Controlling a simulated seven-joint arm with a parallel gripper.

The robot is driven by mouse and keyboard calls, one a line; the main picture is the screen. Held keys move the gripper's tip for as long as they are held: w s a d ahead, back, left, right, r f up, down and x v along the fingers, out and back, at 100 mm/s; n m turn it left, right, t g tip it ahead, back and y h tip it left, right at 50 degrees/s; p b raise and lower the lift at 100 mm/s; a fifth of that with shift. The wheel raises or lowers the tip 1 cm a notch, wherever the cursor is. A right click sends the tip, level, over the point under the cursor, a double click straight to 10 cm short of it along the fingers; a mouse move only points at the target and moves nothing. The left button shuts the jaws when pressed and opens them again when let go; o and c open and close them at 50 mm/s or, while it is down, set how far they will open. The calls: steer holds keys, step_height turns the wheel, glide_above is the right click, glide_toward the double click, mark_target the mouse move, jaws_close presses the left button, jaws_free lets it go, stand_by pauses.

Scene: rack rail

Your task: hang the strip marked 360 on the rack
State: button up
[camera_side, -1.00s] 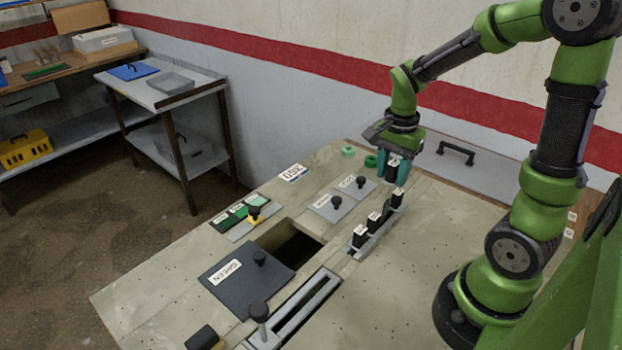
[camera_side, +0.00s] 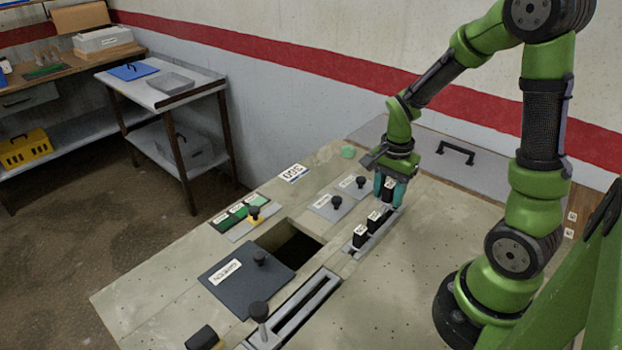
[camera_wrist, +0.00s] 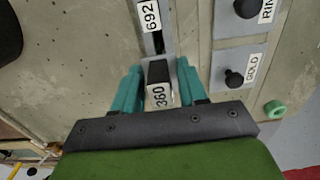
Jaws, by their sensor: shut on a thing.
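The strip marked 360 (camera_wrist: 160,96) is a black block with a white label, between the teal fingers of my gripper (camera_wrist: 159,70) in the wrist view. In the side view my gripper (camera_side: 390,198) is shut on this strip (camera_side: 388,184) at the far end of the grey rail (camera_side: 368,246). I cannot tell whether the strip's foot is in the rail, as the fingers hide it. Two more black strips with white labels, the middle one (camera_side: 375,218) and the near one (camera_side: 360,235), stand upright in the rail. A label 692 (camera_wrist: 152,16) shows just ahead.
Knobbed grey plates (camera_side: 325,208) lie left of the rail, one marked GOLD (camera_wrist: 234,77). A square opening (camera_side: 290,242), a dark lid marked GREEN (camera_side: 245,280) and a slotted lever track (camera_side: 305,303) are nearer. A white number plate (camera_side: 292,172) lies at the table's left edge.

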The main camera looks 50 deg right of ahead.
mark_target(384, 219)
steer(key=shift+f, duration=2.8)
steer(key=o, duration=1)
steer(key=shift+r, duration=3.55)
